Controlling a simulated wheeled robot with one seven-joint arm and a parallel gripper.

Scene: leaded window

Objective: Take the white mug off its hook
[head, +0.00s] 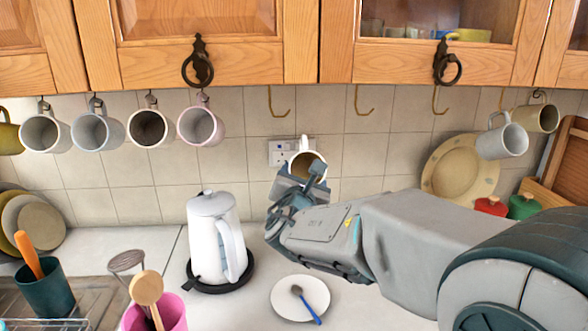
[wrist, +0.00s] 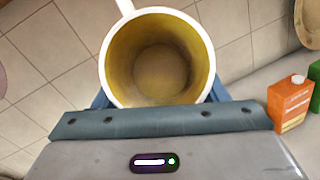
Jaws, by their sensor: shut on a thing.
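A mug with a white outside and a yellow inside (head: 307,162) is held in my gripper (head: 299,181), in front of the tiled wall and below the row of hooks. It is clear of the hooks. The wrist view shows the mug (wrist: 158,65) with its open mouth facing the camera and its handle at the upper left. The blue fingers of my gripper (wrist: 160,98) show at both sides of the mug, shut on it. Empty hooks (head: 278,102) hang under the cabinet above it.
Several mugs (head: 97,130) hang at the left and a pale mug (head: 503,140) at the right. A white kettle (head: 215,235) stands left of my gripper, and a saucer with a spoon (head: 285,300) lies below. A carton (wrist: 290,103) shows in the wrist view.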

